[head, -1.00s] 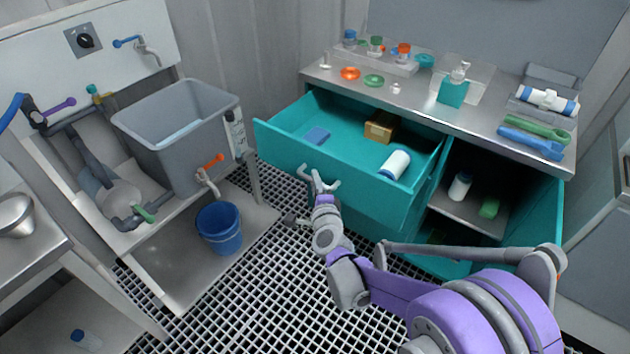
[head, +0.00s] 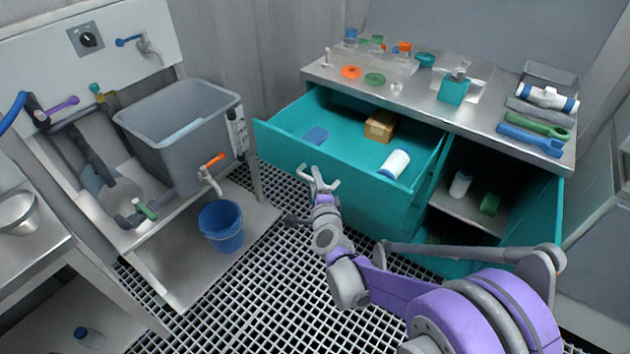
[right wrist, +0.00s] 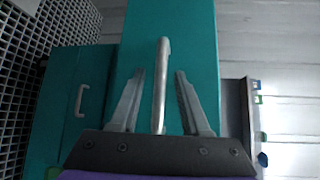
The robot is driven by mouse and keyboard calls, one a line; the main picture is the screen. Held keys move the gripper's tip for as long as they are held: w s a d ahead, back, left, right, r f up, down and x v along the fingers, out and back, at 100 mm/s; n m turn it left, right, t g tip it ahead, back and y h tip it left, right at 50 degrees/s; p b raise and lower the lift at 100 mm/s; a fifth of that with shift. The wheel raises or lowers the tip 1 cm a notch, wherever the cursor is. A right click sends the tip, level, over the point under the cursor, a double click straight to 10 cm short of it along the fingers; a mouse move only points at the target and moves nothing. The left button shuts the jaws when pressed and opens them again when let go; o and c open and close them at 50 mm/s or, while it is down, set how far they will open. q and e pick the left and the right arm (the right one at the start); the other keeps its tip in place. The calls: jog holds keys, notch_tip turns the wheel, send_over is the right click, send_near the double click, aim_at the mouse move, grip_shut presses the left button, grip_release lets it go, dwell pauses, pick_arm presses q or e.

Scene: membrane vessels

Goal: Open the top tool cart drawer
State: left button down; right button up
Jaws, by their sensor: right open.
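The teal tool cart (head: 360,205) stands at the back right. My right gripper (head: 321,180) is at the drawer front. In the right wrist view the open right gripper (right wrist: 158,100) has one finger on each side of the drawer's bar handle (right wrist: 161,80), not closed on it. My left gripper is not in view.
The cart's right compartment stands open with a white bottle (head: 460,184) and a green item (head: 490,204). A grey tank (head: 185,140) stands at left above a blue bucket (head: 220,225). Grating floor (head: 260,300) lies clear in front.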

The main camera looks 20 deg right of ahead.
jog(key=s+a+r+p, duration=0.1)
jog(key=s, duration=0.9)
jog(key=shift+s+r, duration=0.25)
jog(key=shift+s, duration=0.1)
jog(key=shift+a, duration=0.1)
